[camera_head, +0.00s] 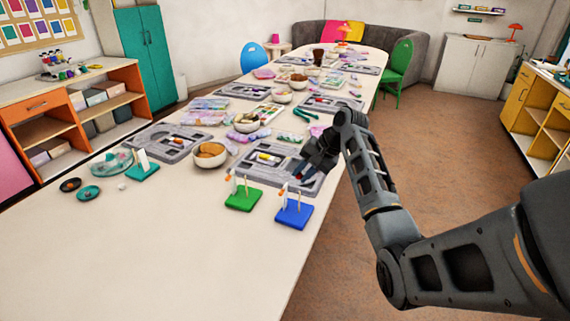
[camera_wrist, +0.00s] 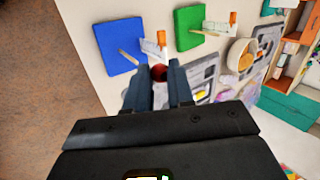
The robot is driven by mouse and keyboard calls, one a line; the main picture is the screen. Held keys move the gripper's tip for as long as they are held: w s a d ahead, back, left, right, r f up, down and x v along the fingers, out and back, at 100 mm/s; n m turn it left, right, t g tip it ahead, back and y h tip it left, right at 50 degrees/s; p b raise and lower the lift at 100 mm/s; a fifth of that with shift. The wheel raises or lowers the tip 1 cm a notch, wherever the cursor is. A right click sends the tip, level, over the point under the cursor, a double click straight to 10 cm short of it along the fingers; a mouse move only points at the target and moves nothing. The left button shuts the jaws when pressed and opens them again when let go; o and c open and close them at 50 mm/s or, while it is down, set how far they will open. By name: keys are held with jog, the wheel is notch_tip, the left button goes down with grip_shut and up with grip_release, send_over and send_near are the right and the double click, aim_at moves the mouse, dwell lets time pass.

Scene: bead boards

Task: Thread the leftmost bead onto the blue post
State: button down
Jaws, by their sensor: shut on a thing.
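My gripper (camera_head: 299,174) is over the front right of the table, behind the blue board. In the wrist view its fingers (camera_wrist: 159,84) are shut on a dark red bead (camera_wrist: 159,73). The bead is apart from the post.
A green board (camera_head: 243,200) with a similar post stands left of the blue one. A grey tray (camera_head: 313,185) lies under my gripper. The table's front left is mostly clear.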

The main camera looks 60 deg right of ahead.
jog(key=f+b, duration=0.4)
jog(key=b, duration=0.1)
jog(key=shift+d+f, duration=0.25)
jog(key=shift+d, duration=0.15)
jog(key=shift+s+p, duration=0.1)
jog(key=shift+p, duration=0.2)
dwell(0.8)
jog(key=shift+f+b, duration=0.35)
jog(key=shift+f, duration=1.3)
dwell(1.0)
jog(key=c, duration=0.9)
grip_release()
jog(key=shift+v, duration=3.9)
